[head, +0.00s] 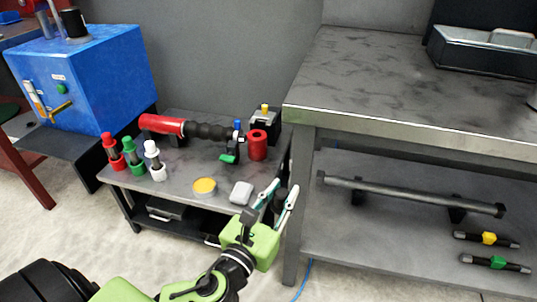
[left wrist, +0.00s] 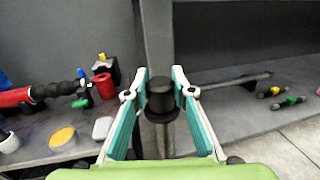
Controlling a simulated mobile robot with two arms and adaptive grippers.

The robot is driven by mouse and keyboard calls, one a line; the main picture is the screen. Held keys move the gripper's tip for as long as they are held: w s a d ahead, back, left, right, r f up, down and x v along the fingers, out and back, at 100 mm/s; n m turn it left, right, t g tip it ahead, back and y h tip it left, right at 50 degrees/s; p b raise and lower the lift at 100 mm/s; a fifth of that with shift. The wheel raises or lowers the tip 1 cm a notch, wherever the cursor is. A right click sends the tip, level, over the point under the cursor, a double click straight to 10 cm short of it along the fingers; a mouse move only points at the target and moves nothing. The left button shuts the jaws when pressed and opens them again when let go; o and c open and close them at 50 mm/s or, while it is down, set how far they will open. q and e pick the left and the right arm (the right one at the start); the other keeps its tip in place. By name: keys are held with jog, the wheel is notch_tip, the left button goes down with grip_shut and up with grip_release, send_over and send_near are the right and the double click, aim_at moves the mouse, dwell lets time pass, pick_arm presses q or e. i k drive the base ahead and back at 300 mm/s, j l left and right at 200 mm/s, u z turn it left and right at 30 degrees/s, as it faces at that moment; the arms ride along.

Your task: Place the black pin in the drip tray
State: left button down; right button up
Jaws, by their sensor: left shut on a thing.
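My left gripper (head: 281,193) is shut on the black pin (left wrist: 161,95), whose dark head sits between the fingers in the left wrist view. In the head view the pin (head: 280,198) is a small dark shape between the fingers. The gripper is in front of the low bench's right end, beside the tall bench's leg. A grey metal tray (head: 466,55) stands at the back of the tall bench, cut off by the picture's right side. It may be the drip tray, but I cannot be sure. My right gripper is not in view.
The low bench (head: 215,170) holds red, green and white fittings, a yellow-topped disc (head: 204,187), a grey block (head: 242,193) and a red-ended tool (head: 162,125). The tall bench (head: 350,75) has a wide bare top. Its lower shelf holds a bar (head: 410,193) and two tools.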

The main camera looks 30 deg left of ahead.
aim_at(217, 233)
jog(key=l+u, duration=0.15)
jog(key=u, duration=0.3)
jog(key=l+u, duration=0.15)
jog(key=u, duration=0.25)
